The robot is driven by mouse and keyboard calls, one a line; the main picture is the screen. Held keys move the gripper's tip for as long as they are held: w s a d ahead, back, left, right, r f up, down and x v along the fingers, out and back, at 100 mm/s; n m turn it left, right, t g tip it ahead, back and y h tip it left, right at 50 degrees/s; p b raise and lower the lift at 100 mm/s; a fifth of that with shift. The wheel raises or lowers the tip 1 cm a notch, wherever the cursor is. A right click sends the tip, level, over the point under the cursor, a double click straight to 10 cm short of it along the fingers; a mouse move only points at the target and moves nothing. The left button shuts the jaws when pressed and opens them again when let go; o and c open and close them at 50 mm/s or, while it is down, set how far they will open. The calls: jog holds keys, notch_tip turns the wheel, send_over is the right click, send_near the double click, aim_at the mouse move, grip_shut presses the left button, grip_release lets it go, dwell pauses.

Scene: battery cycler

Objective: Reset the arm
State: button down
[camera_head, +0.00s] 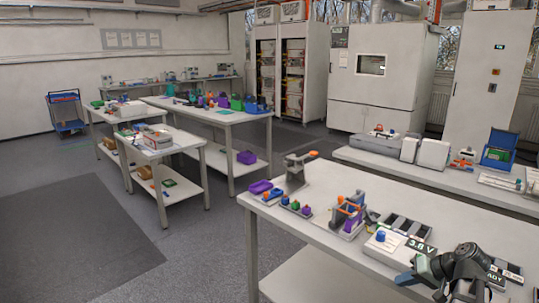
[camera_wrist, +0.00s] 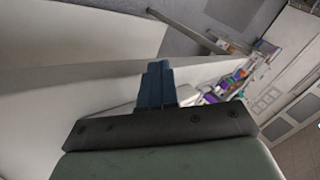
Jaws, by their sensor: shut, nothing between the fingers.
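My gripper (camera_head: 404,279) is at the lower right of the head view, at the front edge of the near white table (camera_head: 335,229). My dark arm comes in beside it at the right. In the wrist view the blue-grey fingers (camera_wrist: 156,85) are together, with nothing between them. The white cycler box with a blue knob (camera_head: 392,246) and a "3.8 V" display is just behind the gripper. I cannot tell from the frames whether the gripper touches the table edge.
An orange-and-grey fixture (camera_head: 347,216), a grey stand with an orange lever (camera_head: 296,172), a purple bin (camera_head: 260,187) and small coloured parts stand on the near table. Dark slotted trays (camera_head: 408,228) lie behind the cycler box. Open floor (camera_head: 80,230) lies left.

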jog(key=s+a+f+g, duration=0.3)
jog(key=s+a+f, duration=0.25)
jog(key=f, duration=0.55)
jog(key=s+a+f+g+h, duration=0.15)
jog(key=s+a+f, duration=0.25)
jog(key=a+f, duration=0.45)
jog(key=s+a+f+g+y, duration=0.1)
jog(key=s+a+f+g, duration=0.3)
jog(key=f, duration=0.8)
jog(key=s+a+f+n+g+h, duration=0.1)
jog(key=s+a+f+g+h, duration=0.1)
jog(key=s+f, duration=0.6)
jog(key=s+a+f+n+g+h, duration=0.1)
jog(key=s+a+f+g+h, duration=0.1)
jog(key=s+f, duration=0.7)
jog(key=s+a+h, duration=0.1)
jog(key=s+h, duration=0.1)
jog(key=s, duration=0.2)
jog(key=shift+n, duration=0.3)
